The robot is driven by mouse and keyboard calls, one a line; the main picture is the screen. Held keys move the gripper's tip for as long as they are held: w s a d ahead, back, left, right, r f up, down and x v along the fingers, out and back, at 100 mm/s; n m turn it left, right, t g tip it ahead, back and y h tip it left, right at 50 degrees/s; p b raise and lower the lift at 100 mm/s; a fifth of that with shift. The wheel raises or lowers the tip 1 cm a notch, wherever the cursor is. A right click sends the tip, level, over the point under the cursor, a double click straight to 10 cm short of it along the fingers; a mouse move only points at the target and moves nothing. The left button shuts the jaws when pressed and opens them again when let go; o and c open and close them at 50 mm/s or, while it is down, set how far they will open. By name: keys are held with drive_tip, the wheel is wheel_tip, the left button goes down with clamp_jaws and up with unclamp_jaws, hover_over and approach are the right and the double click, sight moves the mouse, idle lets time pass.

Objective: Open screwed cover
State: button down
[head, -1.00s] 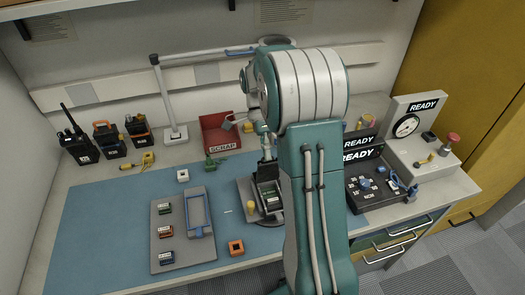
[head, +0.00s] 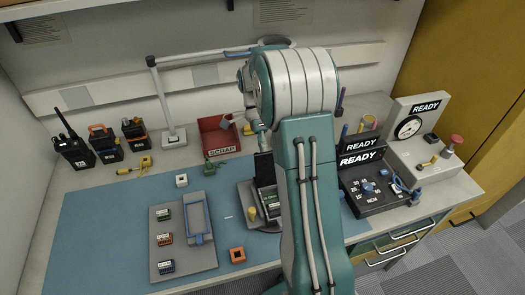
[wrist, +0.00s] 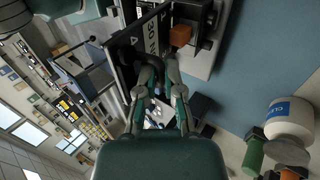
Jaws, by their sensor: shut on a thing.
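In the wrist view a black panel with white lettering (wrist: 150,35) lies just beyond my fingers. My gripper (wrist: 161,75) is shut on a dark part at this panel's edge; the grip is partly in shadow. In the head view my arm hides the gripper. Screws cannot be made out.
A grey tray (head: 168,214) with small modules lies left. A red scrap bin (head: 218,138) and lamp stand (head: 173,137) are behind. Several radios stand back left. A dark READY tester (head: 372,195) and gauge unit (head: 440,145) stand right. The mat's left part is clear.

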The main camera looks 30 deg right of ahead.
drive_tip(key=shift+d+f, duration=0.2)
drive_tip(key=c, duration=0.8)
unclamp_jaws()
drive_tip(key=shift+w+d, duration=0.1)
drive_tip(key=shift+w, duration=0.05)
drive_tip(key=shift+o, duration=0.2)
drive_tip(key=v, duration=1.2)
